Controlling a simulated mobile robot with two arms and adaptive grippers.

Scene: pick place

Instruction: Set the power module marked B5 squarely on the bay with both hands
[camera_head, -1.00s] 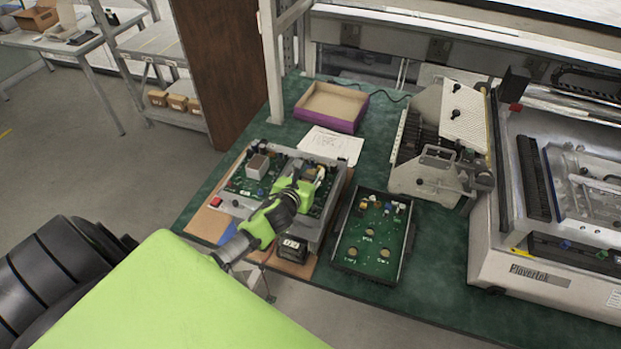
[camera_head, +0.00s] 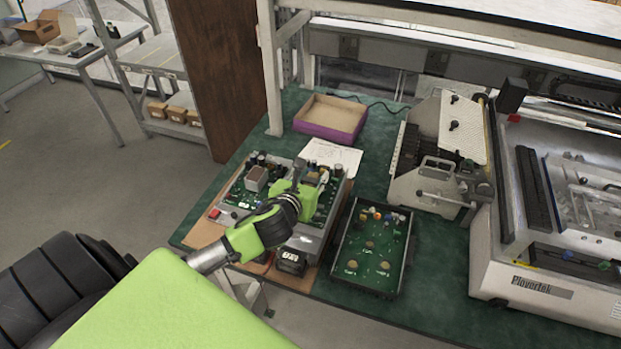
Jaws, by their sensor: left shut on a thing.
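My left gripper (camera_head: 302,196) is over the right half of a grey chassis (camera_head: 312,241) that holds green circuit boards. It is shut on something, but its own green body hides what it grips. A black block (camera_head: 291,261) with a pale marking sits at the front of the chassis; the marking is too small to read, so I cannot tell if it is the B5 module. A dark open-topped tray (camera_head: 366,250) with a green board and several gold discs lies to the right. I cannot tell which part is the bay. My right gripper is out of view.
A purple-sided cardboard box (camera_head: 330,131) and a white paper (camera_head: 331,155) lie behind the chassis. A metal fixture (camera_head: 436,188) and a large white machine (camera_head: 545,285) stand to the right. Some green mat (camera_head: 440,270) is bare between tray and machine.

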